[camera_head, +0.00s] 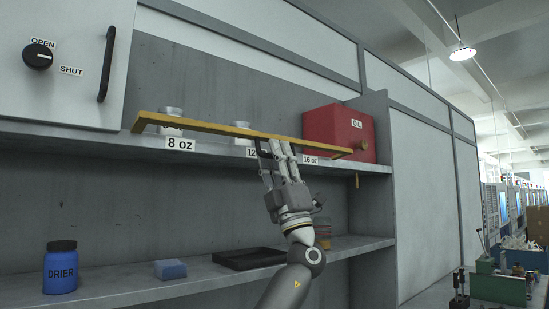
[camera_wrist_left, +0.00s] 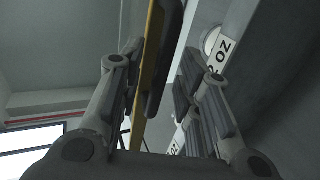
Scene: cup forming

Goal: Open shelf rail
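The shelf rail (camera_head: 205,126) is a long yellow bar with short bent ends. It runs across the front of the upper shelf, raised above the shelf edge, before the jars. My left gripper (camera_head: 274,146) reaches up from below to the rail right of its middle. In the left wrist view the rail (camera_wrist_left: 148,75) passes between the spread fingers of my left gripper (camera_wrist_left: 155,85). A gap shows on the right side of the rail there. Whether any finger touches the rail is hard to tell. My right gripper is not in view.
Behind the rail stand a jar over the 8 oz label (camera_head: 171,114), another jar (camera_head: 242,126) and a red oil can (camera_head: 335,132). The lower shelf holds a blue drier bottle (camera_head: 61,268), a blue block (camera_head: 170,269) and a black tray (camera_head: 249,259). A handled cabinet door (camera_head: 70,70) is upper left.

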